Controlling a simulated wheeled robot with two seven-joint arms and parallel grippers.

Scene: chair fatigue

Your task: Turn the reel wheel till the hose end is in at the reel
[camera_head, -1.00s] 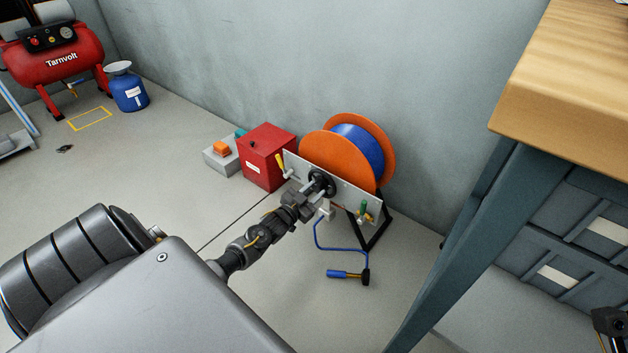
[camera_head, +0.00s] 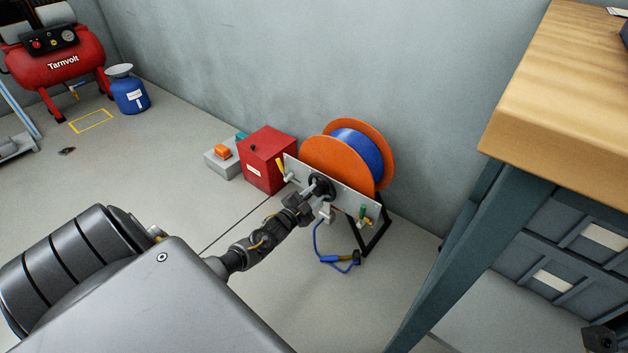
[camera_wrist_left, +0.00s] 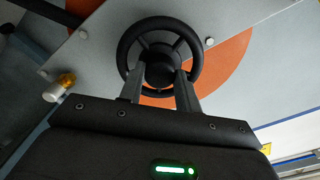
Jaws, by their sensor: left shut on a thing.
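The hose reel has orange side discs (camera_head: 337,163) with blue hose (camera_head: 358,152) wound between them, behind a grey plate (camera_head: 352,192). A black reel wheel (camera_head: 321,186) sits on the plate's front; in the left wrist view the wheel (camera_wrist_left: 124,50) shows its rim and spokes. My left gripper (camera_head: 314,190) is shut on the wheel, with both fingers at its hub in the wrist view. A loose length of blue hose hangs below the plate, and its end (camera_head: 330,259) lies low near the floor by the reel's black stand (camera_head: 376,240).
A red box (camera_head: 268,165) and a grey block with an orange top (camera_head: 222,155) stand left of the reel. A wooden bench (camera_head: 560,95) with blue-grey legs is at right. A red compressor (camera_head: 55,65) and blue canister (camera_head: 130,95) stand far left.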

